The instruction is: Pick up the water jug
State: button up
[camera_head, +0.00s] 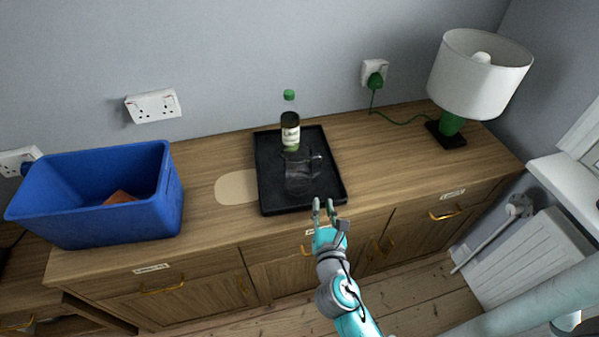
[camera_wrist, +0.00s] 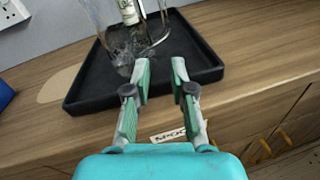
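The water jug (camera_head: 301,172) is clear glass and stands upright on a black tray (camera_head: 274,203) on the wooden sideboard. In the wrist view the jug (camera_wrist: 122,45) is partly cut off at the top, and its handle is on the right side. My gripper (camera_head: 324,204) is at the tray's front edge, in front of the jug. In the wrist view my gripper (camera_wrist: 160,64) is open, with nothing between its fingers. The fingertips point toward the jug's lower part and handle; I cannot tell the exact gap.
A dark bottle with a green cap (camera_head: 290,128) stands behind the jug on the tray. A blue bin (camera_head: 110,215) is at the left, and a lamp with a white shade (camera_head: 478,75) is at the right. The sideboard top (camera_head: 390,155) right of the tray is clear.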

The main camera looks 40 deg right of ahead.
aim_at(322, 167)
jog(key=shift+w+d+r+n+h, duration=0.5)
jog(key=shift+w+d+r+n, duration=0.15)
jog(key=shift+w+r, duration=0.25)
jog(key=shift+w+d+r, duration=0.1)
jog(key=shift+w+d, duration=0.15)
jog(key=shift+d, duration=0.05)
jog(key=shift+x, duration=5.15)
jog(key=shift+s+d, duration=0.1)
jog(key=shift+d, duration=0.05)
grip_shut()
